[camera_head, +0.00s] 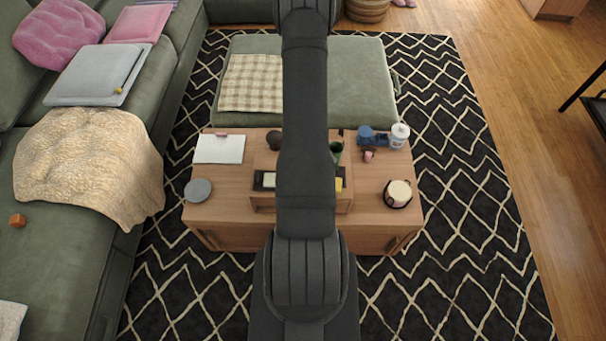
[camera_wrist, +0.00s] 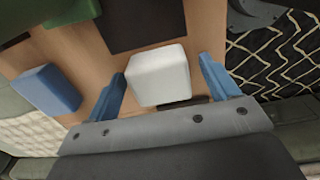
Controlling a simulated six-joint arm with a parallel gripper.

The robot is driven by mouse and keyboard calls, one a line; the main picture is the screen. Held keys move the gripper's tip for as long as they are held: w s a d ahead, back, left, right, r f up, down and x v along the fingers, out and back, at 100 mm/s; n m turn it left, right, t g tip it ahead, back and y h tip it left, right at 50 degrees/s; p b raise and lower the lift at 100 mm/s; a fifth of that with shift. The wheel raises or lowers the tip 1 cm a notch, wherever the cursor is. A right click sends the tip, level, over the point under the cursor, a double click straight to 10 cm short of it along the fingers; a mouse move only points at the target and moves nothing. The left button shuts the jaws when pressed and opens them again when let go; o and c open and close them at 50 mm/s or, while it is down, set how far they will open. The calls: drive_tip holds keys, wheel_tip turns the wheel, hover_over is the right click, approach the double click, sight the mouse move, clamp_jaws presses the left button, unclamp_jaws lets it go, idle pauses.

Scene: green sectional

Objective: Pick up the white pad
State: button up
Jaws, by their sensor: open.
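In the wrist view a white, block-like pad (camera_wrist: 158,75) with rounded edges lies on a wooden surface. My gripper (camera_wrist: 162,72) is open, with one blue finger to each side of the pad and gaps between. Its lower edge is close to the gripper's grey front. In the head view my arm crosses the middle of the table and my gripper does not show. A flat white notepad (camera_head: 219,149) lies at the table's far left there. I cannot tell whether it is the pad seen at the wrist.
In the wrist view a blue block (camera_wrist: 47,90) lies left of the pad and a dark flat thing (camera_wrist: 140,22) above it. The wooden table (camera_head: 235,205) also bears a grey disc (camera_head: 198,190), a white-lidded container (camera_head: 399,136) and a cream-topped round thing (camera_head: 399,193).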

drive_tip(key=c, duration=1.1)
drive_tip(key=shift+o, duration=0.2)
drive_tip(key=shift+r, duration=0.2)
drive_tip(key=shift+r, duration=0.6)
drive_tip(key=r, duration=0.2)
drive_tip(key=d+r, duration=0.1)
drive_tip(key=shift+s+r, duration=0.15)
drive_tip(key=shift+s, duration=0.1)
drive_tip(key=s+d+r, duration=0.5)
drive_tip(key=d+r, duration=0.1)
drive_tip(key=d, duration=0.3)
drive_tip(key=shift+s+d, duration=0.1)
